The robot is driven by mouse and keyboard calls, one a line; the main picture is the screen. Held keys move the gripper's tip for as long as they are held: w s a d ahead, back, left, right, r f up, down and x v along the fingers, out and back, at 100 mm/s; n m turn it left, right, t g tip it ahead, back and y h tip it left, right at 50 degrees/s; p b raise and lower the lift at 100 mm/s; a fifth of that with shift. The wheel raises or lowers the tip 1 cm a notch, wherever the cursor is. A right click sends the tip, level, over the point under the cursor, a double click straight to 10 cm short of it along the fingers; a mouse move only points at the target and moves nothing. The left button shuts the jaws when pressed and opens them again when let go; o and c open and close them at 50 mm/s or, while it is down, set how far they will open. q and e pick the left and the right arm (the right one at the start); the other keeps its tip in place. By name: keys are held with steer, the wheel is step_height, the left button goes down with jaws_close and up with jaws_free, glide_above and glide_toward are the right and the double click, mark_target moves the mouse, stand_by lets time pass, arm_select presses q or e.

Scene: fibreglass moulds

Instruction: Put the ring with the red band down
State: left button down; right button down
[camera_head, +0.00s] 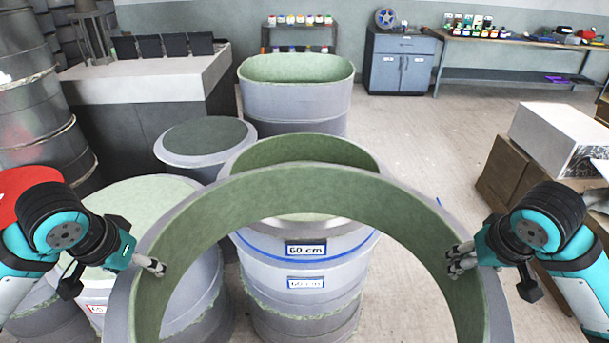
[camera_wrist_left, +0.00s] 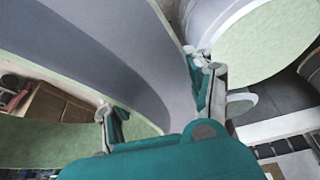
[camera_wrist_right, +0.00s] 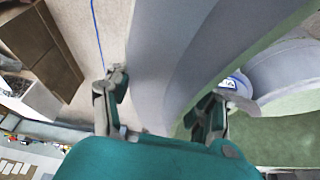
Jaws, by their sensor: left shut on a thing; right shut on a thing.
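A large open ring (camera_head: 300,187), grey outside and green inside, is held in front of me between both arms. Its near side is cut off by the frame, and no red band shows on the visible part. My left gripper (camera_head: 155,266) is shut on its left wall, which also shows in the left wrist view (camera_wrist_left: 100,50). My right gripper (camera_head: 457,262) is shut on its right wall, also in the right wrist view (camera_wrist_right: 172,60). Behind and below is a 60 cm mould stack (camera_head: 300,318) with a blue-banded ring (camera_head: 345,248) on top. A green-topped mould (camera_head: 145,192) stands left, partly hidden, with a red-edged label.
A grey mould with a dark top (camera_head: 205,135) and a tall green-lined mould (camera_head: 295,100) stand farther back. A metal drum (camera_head: 35,110) and a white-topped bench (camera_head: 145,85) are at left. Boxes (camera_head: 500,175) stand at right. Floor is clear at centre right.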

arm_select(q)
steer(key=shift+d+r, duration=0.1)
steer(key=shift+d, duration=0.15)
arm_select(e)
steer(key=shift+w+a+r, duration=0.1)
steer(key=shift+a+r, duration=0.05)
steer(key=shift+a, duration=0.1)
